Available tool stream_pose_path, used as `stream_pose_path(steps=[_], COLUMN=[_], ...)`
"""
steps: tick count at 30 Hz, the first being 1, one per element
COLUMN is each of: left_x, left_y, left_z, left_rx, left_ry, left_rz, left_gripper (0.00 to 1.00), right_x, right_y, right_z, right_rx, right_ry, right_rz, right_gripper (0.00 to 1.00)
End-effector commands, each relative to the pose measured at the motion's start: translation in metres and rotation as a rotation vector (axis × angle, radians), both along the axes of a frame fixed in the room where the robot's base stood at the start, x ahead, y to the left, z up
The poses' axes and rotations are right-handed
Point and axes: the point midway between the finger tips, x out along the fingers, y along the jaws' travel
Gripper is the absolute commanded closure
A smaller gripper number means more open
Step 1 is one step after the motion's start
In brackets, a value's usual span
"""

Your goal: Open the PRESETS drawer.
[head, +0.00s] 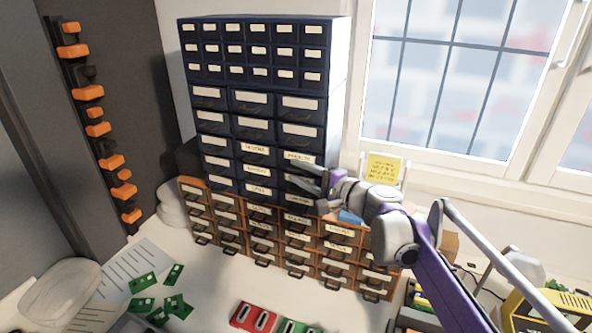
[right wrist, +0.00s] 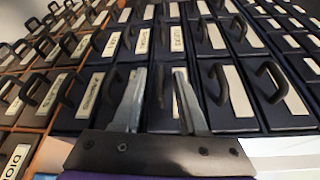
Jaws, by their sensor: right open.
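The dark blue drawer cabinet (head: 250,110) stands against the wall with rows of labelled drawers, all of which look closed. The labels are too small or blurred for me to pick out PRESETS with certainty. My right gripper (head: 312,181) is in front of the right column of its lower drawers, hiding part of their fronts. In the right wrist view, the right gripper (right wrist: 159,82) is open, its fingers on either side of a dark drawer handle (right wrist: 161,92). I cannot tell whether they touch it. My left gripper is not in view.
Orange-framed drawers (head: 265,243) stand below the blue ones. A yellow note (head: 384,169) is to the right, under the window. Green circuit boards (head: 143,283) and red (head: 254,317) and green bins lie on the white worktop in front.

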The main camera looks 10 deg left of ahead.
Motion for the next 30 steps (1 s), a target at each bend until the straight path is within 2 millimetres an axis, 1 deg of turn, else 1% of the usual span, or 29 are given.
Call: stream_pose_path(steps=[1, 4, 13, 14, 18, 21, 30], left_x=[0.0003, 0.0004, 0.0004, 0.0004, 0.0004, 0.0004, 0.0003], left_y=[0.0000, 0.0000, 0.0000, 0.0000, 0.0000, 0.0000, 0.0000], left_z=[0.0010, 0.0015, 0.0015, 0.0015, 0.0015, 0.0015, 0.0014], left_rx=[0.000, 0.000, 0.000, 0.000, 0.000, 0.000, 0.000], left_ry=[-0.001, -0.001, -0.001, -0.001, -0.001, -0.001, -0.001], left_rz=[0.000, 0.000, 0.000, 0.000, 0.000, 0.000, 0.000], left_gripper=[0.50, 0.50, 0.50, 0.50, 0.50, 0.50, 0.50], right_x=[0.0033, 0.0066, 0.0080, 0.0080, 0.0080, 0.0080, 0.0081], right_y=[0.0051, 0.0102, 0.0124, 0.0124, 0.0121, 0.0122, 0.0119], right_z=[0.0000, -0.0007, -0.0013, -0.0014, -0.0013, -0.0015, -0.0024], right_rx=[0.000, 0.000, 0.000, 0.000, -0.002, -0.002, -0.003], right_ry=[0.000, 0.000, 0.000, 0.000, 0.000, 0.000, -0.001], right_rz=[0.001, 0.000, 0.000, 0.000, -0.001, -0.001, 0.000], right_gripper=[0.58, 0.58, 0.58, 0.60, 0.85, 1.00, 1.00])
